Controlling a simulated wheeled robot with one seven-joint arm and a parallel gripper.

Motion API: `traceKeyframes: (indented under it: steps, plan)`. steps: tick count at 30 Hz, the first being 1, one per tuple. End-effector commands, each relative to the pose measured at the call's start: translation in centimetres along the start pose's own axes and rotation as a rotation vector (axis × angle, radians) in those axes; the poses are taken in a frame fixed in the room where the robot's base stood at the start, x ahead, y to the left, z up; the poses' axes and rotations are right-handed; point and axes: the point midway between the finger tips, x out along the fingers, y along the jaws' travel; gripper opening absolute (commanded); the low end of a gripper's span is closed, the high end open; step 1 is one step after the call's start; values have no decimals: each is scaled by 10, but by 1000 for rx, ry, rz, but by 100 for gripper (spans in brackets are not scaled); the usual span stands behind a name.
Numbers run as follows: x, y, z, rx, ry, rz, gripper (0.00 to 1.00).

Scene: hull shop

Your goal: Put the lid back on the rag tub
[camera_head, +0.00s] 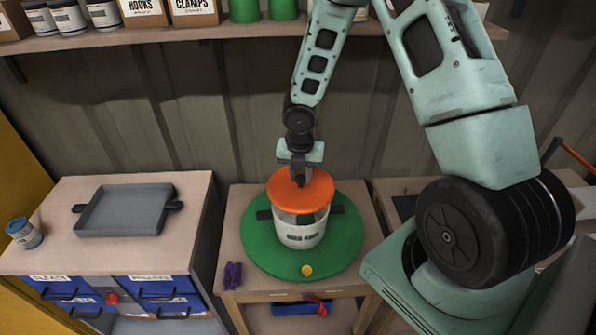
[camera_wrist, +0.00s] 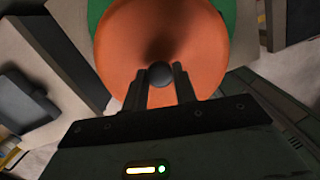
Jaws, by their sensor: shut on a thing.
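The round orange lid (camera_head: 312,193) is over the rag tub (camera_head: 302,236), a pale tub with a printed label. The lid covers most of the tub's mouth from above; I cannot tell whether it rests on the rim or hangs just over it. My gripper (camera_head: 298,181) points down from above and is shut on the lid's dark knob. In the wrist view the two fingers (camera_wrist: 160,77) sit either side of the knob (camera_wrist: 160,73), with the orange lid (camera_wrist: 200,40) beyond. The tub is hidden there.
The tub stands on a green round board (camera_head: 340,250) on a small wooden table. A yellow knob (camera_head: 307,270) and a purple rag (camera_head: 233,275) lie in front. A grey tray (camera_head: 125,210) and a blue can (camera_head: 24,232) are on the left bench. A loaded shelf (camera_head: 200,33) runs behind.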

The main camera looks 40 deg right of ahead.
Motion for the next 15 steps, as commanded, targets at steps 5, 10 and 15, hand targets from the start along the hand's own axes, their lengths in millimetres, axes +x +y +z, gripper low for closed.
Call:
traceKeyframes:
  steps: [5,10,15]
  plan:
    - [17,0,-2,0,0,0,5]
    - [33,0,-4,0,0,-1,5]
    - [47,0,-6,-1,0,0,5]
